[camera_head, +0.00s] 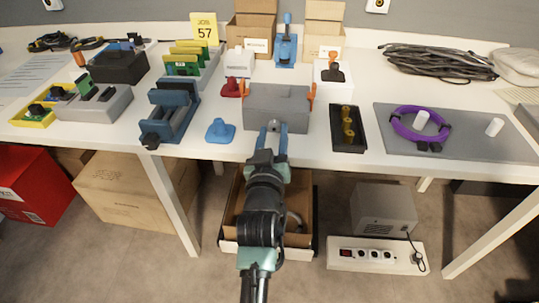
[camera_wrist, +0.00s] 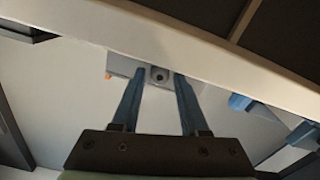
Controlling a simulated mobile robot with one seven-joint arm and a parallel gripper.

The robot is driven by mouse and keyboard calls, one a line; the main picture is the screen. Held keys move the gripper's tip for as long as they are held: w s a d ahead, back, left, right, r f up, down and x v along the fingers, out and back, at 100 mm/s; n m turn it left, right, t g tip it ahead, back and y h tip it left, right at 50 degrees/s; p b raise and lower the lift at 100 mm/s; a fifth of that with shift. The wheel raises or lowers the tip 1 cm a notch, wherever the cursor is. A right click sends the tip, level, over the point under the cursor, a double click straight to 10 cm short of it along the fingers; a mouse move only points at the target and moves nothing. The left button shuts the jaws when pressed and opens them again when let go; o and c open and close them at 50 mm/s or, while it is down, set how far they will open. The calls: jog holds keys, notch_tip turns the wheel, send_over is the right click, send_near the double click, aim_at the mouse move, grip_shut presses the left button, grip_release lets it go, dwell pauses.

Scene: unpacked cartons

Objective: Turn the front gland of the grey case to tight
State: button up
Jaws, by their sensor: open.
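The grey case (camera_head: 278,99) stands near the front edge of the table, with orange clips at both ends. Its front faces me. The front gland (camera_wrist: 160,75) is a small round grey fitting with a dark centre on that front face. My gripper (camera_head: 272,131) is right in front of the case, with its two blue fingers apart. In the wrist view, my gripper (camera_wrist: 160,73) has one fingertip on each side of the gland. I cannot tell whether the fingers touch it. In the head view my own gripper partly hides the gland.
A blue knobbed piece (camera_head: 220,131) stands left of the case, and a black tray (camera_head: 348,145) with yellow parts stands right. A blue vise-like block (camera_head: 172,112) is further left. A grey mat (camera_head: 465,151) holds a purple ring (camera_head: 400,131). The table's front edge (camera_head: 310,156) runs below my gripper.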

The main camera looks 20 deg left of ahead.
jog(key=p+v, duration=0.2)
jog(key=v, duration=1)
jog(key=w+d+r+m+t+h, duration=0.15)
jog(key=d+r, duration=0.25)
jog(key=r, duration=0.9)
jog(key=w+d+r+m+t+h, duration=0.1)
jog(key=w+d+r+m+t, duration=0.2)
jog(key=r, duration=0.9)
jog(key=s+d+r+m+t+h, duration=0.1)
jog(key=s+d+r+t, duration=0.15)
jog(key=s+r, duration=0.4)
jog(key=s+d+r+t+h, duration=0.1)
jog(key=s+d+r, duration=0.2)
jog(key=r, duration=0.6)
jog(key=s+d+r+m+t+h, duration=0.1)
jog(key=s+d+r+t, duration=0.2)
jog(key=r, duration=0.4)
notch_tip(320, 180, up, 28)
jog(key=g+p, duration=0.1)
jog(key=p, duration=2.7)
jog(key=shift+s+a+f, duration=0.15)
jog(key=shift+s+f, duration=0.05)
jog(key=shift+s, duration=0.15)
jog(key=shift+n+y, duration=0.25)
